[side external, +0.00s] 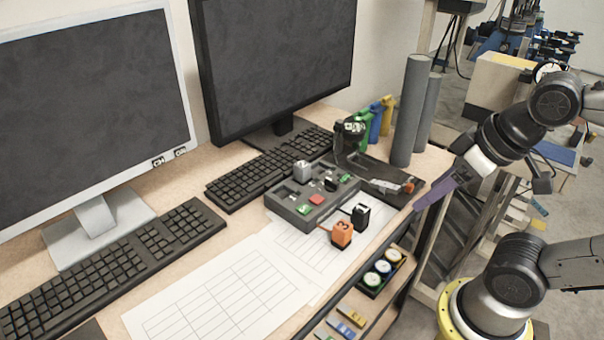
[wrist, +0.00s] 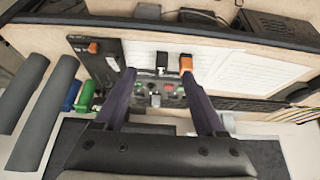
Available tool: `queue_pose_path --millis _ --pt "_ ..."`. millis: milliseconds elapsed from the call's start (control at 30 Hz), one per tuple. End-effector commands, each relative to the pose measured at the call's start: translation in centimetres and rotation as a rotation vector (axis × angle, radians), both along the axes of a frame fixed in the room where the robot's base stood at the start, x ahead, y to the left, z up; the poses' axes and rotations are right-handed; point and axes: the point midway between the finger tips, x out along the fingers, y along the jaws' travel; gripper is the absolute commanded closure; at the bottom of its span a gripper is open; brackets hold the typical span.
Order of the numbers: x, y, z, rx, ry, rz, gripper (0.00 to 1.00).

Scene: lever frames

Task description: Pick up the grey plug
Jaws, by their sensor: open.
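The grey plug (side external: 302,171) stands upright on the dark grey socket block (side external: 285,208), near its back edge, in the side external view. My gripper (side external: 432,196) is open and empty, to the right of the block and apart from the plug. In the wrist view the two purple fingers of my gripper (wrist: 158,74) are spread, with part of the socket block showing between them.
An orange block (side external: 342,233) and a black block (side external: 360,215) stand in front of the socket block. Two grey cylinders (side external: 409,110), a dark monitor (side external: 275,60) and a keyboard (side external: 262,170) stand around it. Paper sheets (side external: 220,300) lie flat at the front.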

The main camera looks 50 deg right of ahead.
Motion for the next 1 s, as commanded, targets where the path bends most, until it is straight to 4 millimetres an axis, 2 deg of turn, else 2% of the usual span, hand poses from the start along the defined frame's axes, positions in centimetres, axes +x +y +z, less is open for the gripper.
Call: queue_pose_path --millis 167,267,367,467,567,733,867,1000 --pt "0.0 0.0 0.0 0.015 0.002 -0.027 0.28" --pt "-0.5 0.0 -0.1 0.061 0.024 -0.117 0.28" --pt "-0.2 0.0 1.6 0.139 0.018 -0.267 0.28" --pt "1.1 0.0 4.3 0.23 0.032 -0.446 0.28" --pt "3.3 0.0 7.0 0.315 0.066 -0.64 0.28" --pt "8.7 0.1 10.8 0.429 0.14 -0.974 0.28" --pt "13.5 0.1 12.2 0.478 0.193 -1.193 0.28" --pt "18.7 0.2 12.2 0.494 0.243 -1.38 0.28"
